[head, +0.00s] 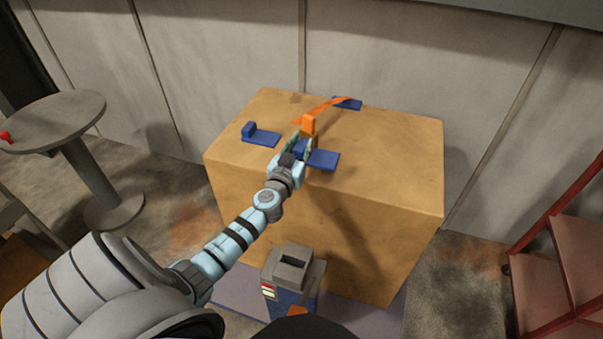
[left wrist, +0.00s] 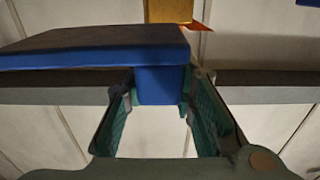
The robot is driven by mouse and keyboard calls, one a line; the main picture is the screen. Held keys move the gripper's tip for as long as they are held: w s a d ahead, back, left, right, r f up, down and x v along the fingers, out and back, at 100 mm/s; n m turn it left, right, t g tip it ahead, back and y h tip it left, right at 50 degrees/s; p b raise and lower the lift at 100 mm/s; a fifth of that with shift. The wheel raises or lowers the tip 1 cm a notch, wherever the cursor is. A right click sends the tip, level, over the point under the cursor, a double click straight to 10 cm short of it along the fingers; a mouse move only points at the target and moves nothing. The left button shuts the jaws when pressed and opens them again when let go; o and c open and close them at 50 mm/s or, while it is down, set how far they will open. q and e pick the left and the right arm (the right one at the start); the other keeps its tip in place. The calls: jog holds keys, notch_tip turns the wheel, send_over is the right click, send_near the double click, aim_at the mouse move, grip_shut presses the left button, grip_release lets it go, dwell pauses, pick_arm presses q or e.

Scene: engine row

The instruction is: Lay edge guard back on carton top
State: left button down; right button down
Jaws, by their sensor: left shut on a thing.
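A tan carton (head: 375,180) stands in the middle of the head view. My left gripper (head: 303,147) is over its top, shut on a blue edge guard (head: 324,160). The left wrist view shows the guard's short block (left wrist: 160,86) between the fingers (left wrist: 160,115), with its flat blue plate (left wrist: 95,48) reaching left. I cannot tell whether the guard touches the carton. Two more blue guards lie on the carton top: one at the left (head: 262,138) and one at the back edge (head: 348,103). My right gripper is not in view.
An orange block (head: 308,124) and orange strap (head: 330,106) are just behind the gripper. A grey-topped blue device (head: 292,268) stands before the carton. A round grey table (head: 55,118) is at left, a red shelf cart (head: 560,250) at right. The carton top's right side is clear.

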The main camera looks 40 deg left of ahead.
pick_arm(q)
jog(key=shift+f+b, duration=2)
jog(key=shift+f, duration=1.25)
jog(key=c, duration=1.3)
grip_release()
jog(key=shift+c, duration=0.2)
jog(key=shift+r, duration=0.1)
